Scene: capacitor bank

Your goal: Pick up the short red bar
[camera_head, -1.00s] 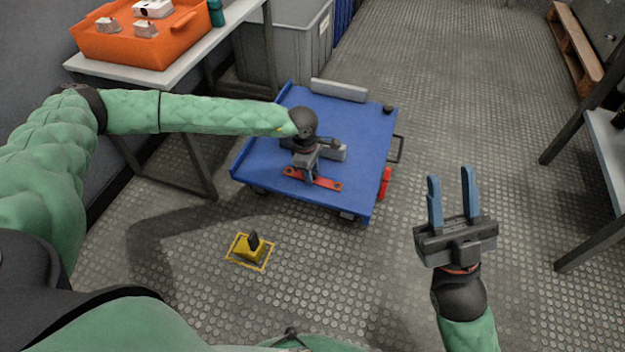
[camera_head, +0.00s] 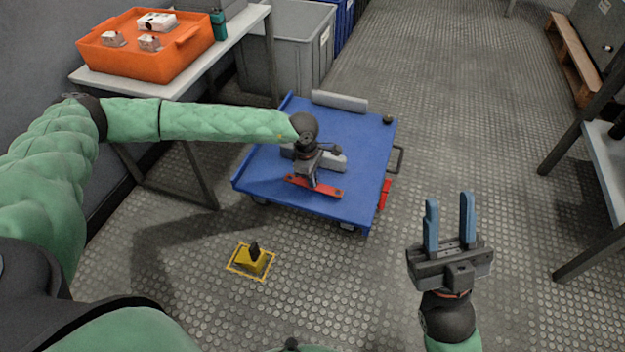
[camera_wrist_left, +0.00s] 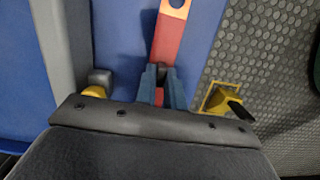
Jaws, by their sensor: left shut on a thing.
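The short red bar (camera_head: 325,191) is over the front part of the blue cart (camera_head: 355,208). My left gripper (camera_head: 313,184) is shut on its middle, pointing down. In the left wrist view the red bar (camera_wrist_left: 168,40) runs between the two blue fingers (camera_wrist_left: 161,85), with a hole at its far end. I cannot tell whether the bar touches the cart top. My right gripper (camera_head: 449,222) is open and empty, over the floor to the right of the cart. A red cylinder (camera_head: 384,195) is at the cart's right edge.
A grey block (camera_head: 339,102) lies at the cart's back edge. A yellow wedge with a black handle (camera_head: 253,258) stands in a yellow floor square. A table with an orange bin (camera_head: 135,55) is at the left. A shelf stands at the right.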

